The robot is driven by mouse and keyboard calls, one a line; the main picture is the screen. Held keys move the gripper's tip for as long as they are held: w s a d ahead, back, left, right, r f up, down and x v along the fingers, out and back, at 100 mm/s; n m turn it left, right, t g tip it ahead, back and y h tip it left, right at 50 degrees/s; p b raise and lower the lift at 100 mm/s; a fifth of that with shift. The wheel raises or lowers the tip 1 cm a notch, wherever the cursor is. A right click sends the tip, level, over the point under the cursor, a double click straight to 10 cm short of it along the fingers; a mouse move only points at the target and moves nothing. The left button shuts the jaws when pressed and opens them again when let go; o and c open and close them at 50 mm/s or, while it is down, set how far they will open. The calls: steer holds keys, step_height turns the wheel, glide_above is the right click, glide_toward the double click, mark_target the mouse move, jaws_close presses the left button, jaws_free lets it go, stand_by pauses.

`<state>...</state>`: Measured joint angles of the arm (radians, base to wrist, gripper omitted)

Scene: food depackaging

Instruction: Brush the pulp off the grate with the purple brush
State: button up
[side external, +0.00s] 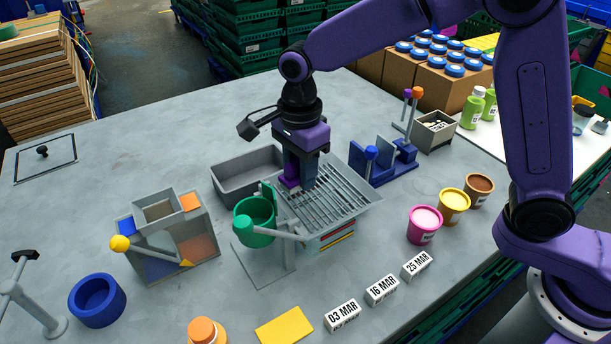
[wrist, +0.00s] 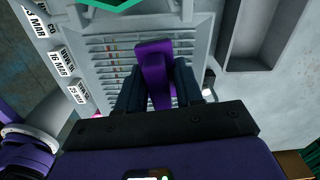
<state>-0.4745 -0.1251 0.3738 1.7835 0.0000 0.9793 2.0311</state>
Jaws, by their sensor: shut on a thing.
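My gripper (side external: 301,172) points down over the back left part of the grey slatted grate (side external: 345,196). It is shut on the purple brush (side external: 289,183), which also shows between the two dark fingers in the wrist view (wrist: 154,70). The brush is at the grate's slats; I cannot tell whether it touches them. In the wrist view, the grate (wrist: 110,42) spreads out around the brush. Small reddish and pale bits show between some slats there, but I cannot tell whether they are pulp.
A green cup (side external: 256,222) with a handle stands at the grate's front left. A grey bin (side external: 232,180) is behind it. A blue holder (side external: 378,168) stands right of the grate. The table's back left is mostly clear.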

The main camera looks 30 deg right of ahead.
steer(key=shift+r, duration=2.85)
steer(key=w+d+f+m, duration=0.1)
steer(key=w+d+f, duration=0.3)
steer(key=w+d, duration=0.35)
steer(key=w+d+f+m, duration=0.1)
steer(key=w+d+f, duration=0.4)
steer(key=w, duration=0.4)
steer(key=f, duration=0.2)
steer(key=d+f, duration=0.1)
steer(key=f, duration=0.1)
steer(key=shift+d+f, duration=0.1)
steer(key=shift+f, duration=2.4)
steer(key=shift+f, duration=0.15)
steer(key=o, duration=1.1)
